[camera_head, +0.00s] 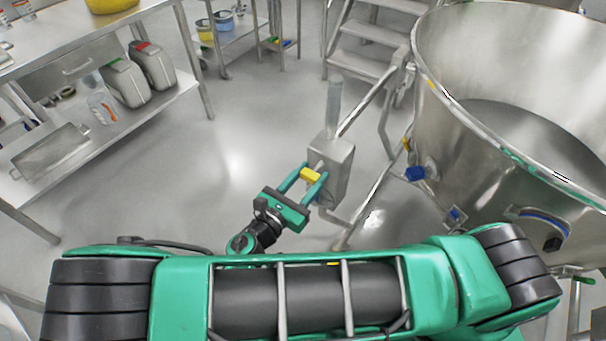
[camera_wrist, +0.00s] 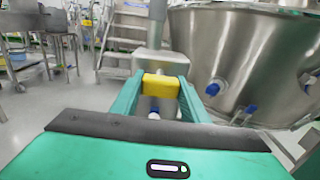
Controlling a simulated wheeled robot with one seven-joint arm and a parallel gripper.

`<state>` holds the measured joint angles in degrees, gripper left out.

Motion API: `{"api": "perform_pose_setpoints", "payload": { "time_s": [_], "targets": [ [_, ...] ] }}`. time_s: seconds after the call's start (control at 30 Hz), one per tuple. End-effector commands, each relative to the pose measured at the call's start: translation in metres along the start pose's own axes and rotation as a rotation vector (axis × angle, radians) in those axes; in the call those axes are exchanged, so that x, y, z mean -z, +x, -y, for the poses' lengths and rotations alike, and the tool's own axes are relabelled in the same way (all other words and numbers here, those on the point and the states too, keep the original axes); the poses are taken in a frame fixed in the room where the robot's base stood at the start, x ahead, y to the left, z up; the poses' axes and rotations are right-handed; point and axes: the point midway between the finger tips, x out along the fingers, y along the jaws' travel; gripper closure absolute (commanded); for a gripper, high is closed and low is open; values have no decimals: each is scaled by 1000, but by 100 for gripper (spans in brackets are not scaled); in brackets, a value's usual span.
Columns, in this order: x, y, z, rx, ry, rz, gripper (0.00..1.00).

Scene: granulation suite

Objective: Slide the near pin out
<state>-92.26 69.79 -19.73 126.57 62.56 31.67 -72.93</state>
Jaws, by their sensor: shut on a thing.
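The near pin has a yellow grip block (camera_head: 311,175) that sits between the fingers of my gripper (camera_head: 308,179). The fingers are shut on it. In the wrist view the yellow block (camera_wrist: 160,86) is held between both green fingertips (camera_wrist: 160,90). Behind it stands a grey metal box (camera_head: 331,168) with an upright post, and the gripper is at its left face. In the head view a short pale shaft shows between the yellow block and the box. I cannot tell how deep the pin sits in the box.
A large steel bowl (camera_head: 500,110) with blue fittings stands close on the right, with metal tubes between it and the box. Steps (camera_head: 375,45) are behind. A steel bench with a lower shelf (camera_head: 150,100) stands at the left. The floor left of the gripper is clear.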

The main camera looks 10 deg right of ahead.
Motion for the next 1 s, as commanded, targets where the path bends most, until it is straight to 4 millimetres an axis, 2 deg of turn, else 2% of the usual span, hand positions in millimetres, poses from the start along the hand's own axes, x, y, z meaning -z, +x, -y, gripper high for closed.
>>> {"api": "perform_pose_setpoints", "payload": {
  "time_s": [0.27, 0.3, 0.37, 0.73, 0.87, 1.0],
  "targets": [
    [1, -4, -1, -5, 1, -4, 100],
    [1, -4, -1, -5, 1, -5, 52],
    [1, -4, 0, -3, 2, -5, 41],
    [1, -4, 2, 3, 1, -3, 41],
    [1, -19, 1, 1, 2, -4, 41],
    [1, -46, 0, 0, 2, -5, 41]
  ]
}}
